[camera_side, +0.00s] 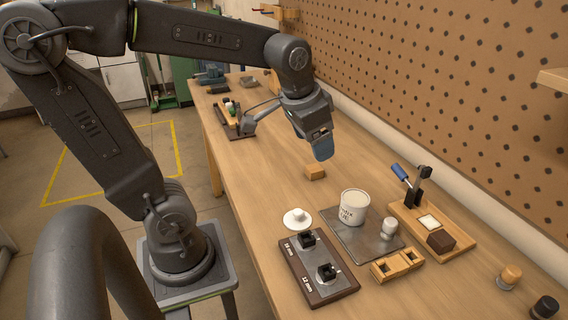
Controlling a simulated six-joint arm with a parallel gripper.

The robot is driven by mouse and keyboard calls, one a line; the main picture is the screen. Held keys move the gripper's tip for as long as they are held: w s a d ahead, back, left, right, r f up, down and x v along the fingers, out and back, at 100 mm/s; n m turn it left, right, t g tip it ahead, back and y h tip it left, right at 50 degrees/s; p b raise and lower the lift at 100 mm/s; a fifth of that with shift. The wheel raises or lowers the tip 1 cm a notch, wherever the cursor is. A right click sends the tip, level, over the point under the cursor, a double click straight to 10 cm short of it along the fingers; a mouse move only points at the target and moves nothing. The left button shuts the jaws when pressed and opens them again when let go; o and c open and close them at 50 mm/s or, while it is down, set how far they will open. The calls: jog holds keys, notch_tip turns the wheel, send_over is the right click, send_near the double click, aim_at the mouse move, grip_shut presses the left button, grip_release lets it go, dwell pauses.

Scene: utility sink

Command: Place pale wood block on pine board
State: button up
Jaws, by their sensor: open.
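A small pale wood block (316,173) lies on the bench, left of and behind the tins. My gripper (323,152) hangs above it, fingers pointing down. The fingers overlap in this view; the gripper is open and the block rests on the bench below it. A light wood board, seemingly the pine board (462,246), lies at the right near the pegboard. It carries a blue-handled clamp (400,172), a whitish square piece (429,221) and a dark brown block (441,241).
A metal plate (382,255) holds a white tin (354,207) and a small pale jar (388,229). A white lid (297,219), a dark labelled fixture (320,287) and a slotted wood holder (397,266) stand in front. Open bench lies left of the block.

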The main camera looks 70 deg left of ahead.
jog(key=shift+o, duration=0.4)
jog(key=s+d+t, duration=0.1)
jog(key=s+d, duration=0.4)
jog(key=s, duration=0.3)
jog(key=shift+f+t+h, duration=0.3)
jog(key=shift+f+t, duration=0.1)
jog(key=shift+f, duration=0.05)
jog(key=shift+s, duration=0.1)
